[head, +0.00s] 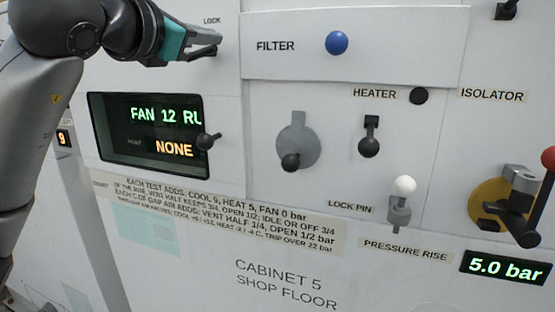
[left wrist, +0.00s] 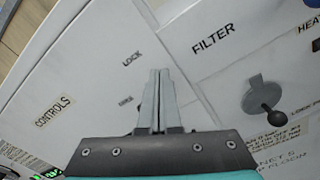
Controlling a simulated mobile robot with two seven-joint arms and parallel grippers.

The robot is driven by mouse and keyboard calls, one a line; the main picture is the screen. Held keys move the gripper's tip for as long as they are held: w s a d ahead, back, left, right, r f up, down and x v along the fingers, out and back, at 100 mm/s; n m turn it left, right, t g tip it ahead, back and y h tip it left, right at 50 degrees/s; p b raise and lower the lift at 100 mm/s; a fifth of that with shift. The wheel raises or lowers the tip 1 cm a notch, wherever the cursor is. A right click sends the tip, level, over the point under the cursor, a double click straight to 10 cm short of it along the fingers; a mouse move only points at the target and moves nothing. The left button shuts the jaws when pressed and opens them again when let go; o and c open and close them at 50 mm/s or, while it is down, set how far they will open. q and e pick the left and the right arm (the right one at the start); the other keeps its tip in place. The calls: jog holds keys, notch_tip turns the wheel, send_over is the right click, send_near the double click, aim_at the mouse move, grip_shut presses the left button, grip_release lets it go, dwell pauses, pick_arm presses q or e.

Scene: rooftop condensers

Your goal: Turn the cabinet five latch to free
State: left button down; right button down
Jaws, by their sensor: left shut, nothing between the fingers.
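My left gripper (head: 208,40) reaches in from the upper left in front of the cabinet five panel, beside the word LOCK (head: 211,20). Its fingers are shut with nothing between them; they also show in the left wrist view (left wrist: 160,75). In that view the LOCK label (left wrist: 132,58) is left of the fingertips, and a second small label (left wrist: 125,100), too small to read surely, sits below it. The latch itself cannot be made out; the fingers probably cover it. Whether they touch it I cannot tell. My right gripper is not in view.
To the right are a blue knob (head: 337,43) by FILTER, a grey disc with a dark lever (head: 291,160), a heater switch (head: 369,146), a white-topped lock pin (head: 404,186) and a red-tipped isolator handle (head: 547,160).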

pick_arm(q)
jog(key=shift+d+r, duration=0.1)
jog(key=shift+d, duration=0.05)
jog(key=b+v, duration=0.3)
jog(key=v, duration=0.3)
jog(key=shift+r, duration=0.15)
jog(key=shift+s+d, duration=0.1)
jog(key=shift+d, duration=0.05)
